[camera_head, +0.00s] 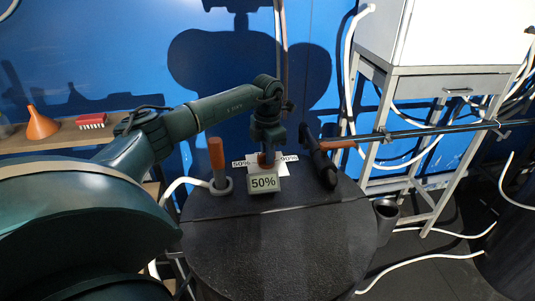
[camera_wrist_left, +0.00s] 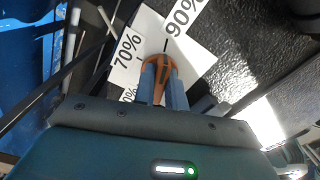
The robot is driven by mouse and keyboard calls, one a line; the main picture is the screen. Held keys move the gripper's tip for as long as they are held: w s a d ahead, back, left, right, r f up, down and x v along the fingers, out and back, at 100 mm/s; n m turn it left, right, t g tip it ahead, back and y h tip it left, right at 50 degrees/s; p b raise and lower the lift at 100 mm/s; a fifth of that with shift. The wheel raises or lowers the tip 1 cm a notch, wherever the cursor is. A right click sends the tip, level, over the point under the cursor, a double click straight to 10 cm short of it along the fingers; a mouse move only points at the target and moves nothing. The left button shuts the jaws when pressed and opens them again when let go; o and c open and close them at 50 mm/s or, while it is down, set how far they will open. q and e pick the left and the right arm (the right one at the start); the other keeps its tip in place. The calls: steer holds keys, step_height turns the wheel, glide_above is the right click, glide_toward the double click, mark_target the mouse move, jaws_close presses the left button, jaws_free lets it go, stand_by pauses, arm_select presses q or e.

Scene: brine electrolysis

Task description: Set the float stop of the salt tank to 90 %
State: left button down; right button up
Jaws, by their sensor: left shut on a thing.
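The salt tank (camera_head: 285,255) is a dark round tank with a black lid, in the head view. On its far part stands the float stop (camera_head: 263,183), with a front plate reading 50% and small scale labels 50% and 90% behind it. My left gripper (camera_head: 267,154) points down over it, shut on the orange knob (camera_wrist_left: 157,66). In the left wrist view the fingers (camera_wrist_left: 161,88) flank the knob. The white scale card (camera_wrist_left: 196,58) shows 70% and 90%; a third label is mostly hidden. The knob's tip lies near a dark mark between 70% and 90%. My right gripper is not in view.
An orange-topped post (camera_head: 217,160) stands left of the float stop. A black fitting with an orange handle (camera_head: 338,143) is to its right. A grey cup (camera_head: 386,213) hangs at the tank's right edge. A shelf holds an orange funnel (camera_head: 41,123). White hoses lie on the right.

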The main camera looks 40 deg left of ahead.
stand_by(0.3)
arm_select(q)
steer(key=c, duration=1.4)
jaws_free()
steer(key=shift+c, duration=0.2)
step_height(320, 180, up, 13)
steer(key=b, duration=0.1)
steer(key=shift+r, duration=0.15)
